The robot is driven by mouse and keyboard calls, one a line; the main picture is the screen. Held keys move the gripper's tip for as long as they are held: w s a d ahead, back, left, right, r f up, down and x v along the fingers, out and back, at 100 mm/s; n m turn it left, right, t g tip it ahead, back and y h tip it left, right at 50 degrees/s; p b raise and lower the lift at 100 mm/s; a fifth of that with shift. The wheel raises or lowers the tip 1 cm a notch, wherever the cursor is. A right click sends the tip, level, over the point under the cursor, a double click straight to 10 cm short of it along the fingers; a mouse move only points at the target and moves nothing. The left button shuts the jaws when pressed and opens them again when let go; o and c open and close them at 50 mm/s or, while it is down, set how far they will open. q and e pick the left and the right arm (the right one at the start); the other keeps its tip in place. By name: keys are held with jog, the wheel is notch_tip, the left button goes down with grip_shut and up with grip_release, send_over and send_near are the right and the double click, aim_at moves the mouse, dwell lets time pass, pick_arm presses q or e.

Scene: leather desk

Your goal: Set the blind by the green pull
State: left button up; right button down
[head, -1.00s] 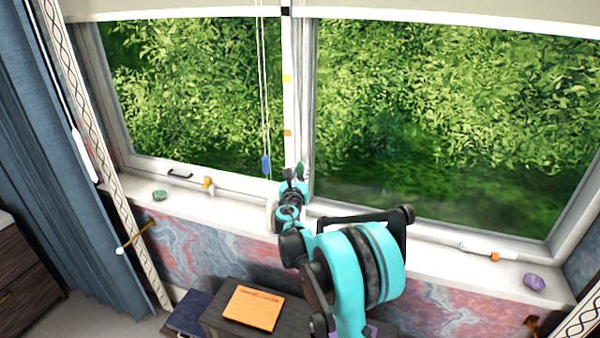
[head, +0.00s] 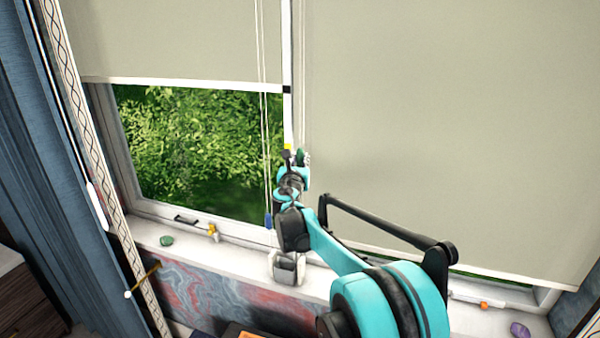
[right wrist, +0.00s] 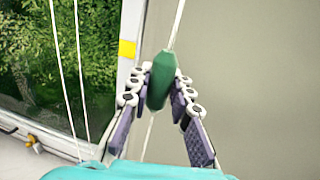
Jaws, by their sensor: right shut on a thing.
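The green pull (head: 301,157) hangs on its cord beside the central window post. My right gripper (head: 297,160) is shut on it; in the right wrist view the pull (right wrist: 160,80) sits between the two fingers (right wrist: 160,98). The right blind (head: 450,130) hangs low, its bottom edge a little above the sill, with a thin strip of window below. The left blind (head: 170,40) covers only the upper part of its window, its bottom edge near the black mark (head: 287,89). A yellow mark (head: 287,147) shows lower on the post. My left gripper is out of view.
A blue pull (head: 268,221) hangs just left of my right gripper. The sill holds a green stone (head: 166,241), a purple stone (head: 519,330) and a small grey holder (head: 287,268). A blue curtain (head: 60,210) hangs at the left.

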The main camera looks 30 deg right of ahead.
aim_at(300, 149)
notch_tip(300, 149, up, 9)
jog(key=p, duration=0.3)
jog(key=shift+p, duration=0.4)
jog(key=shift+r, duration=0.1)
jog(key=shift+w+d, duration=0.1)
jog(key=c, duration=1.3)
grip_release()
jog(key=shift+c, duration=0.2)
jog(key=shift+s+a, duration=0.2)
jog(key=v, duration=1.1)
jog(key=shift+s+a, duration=0.3)
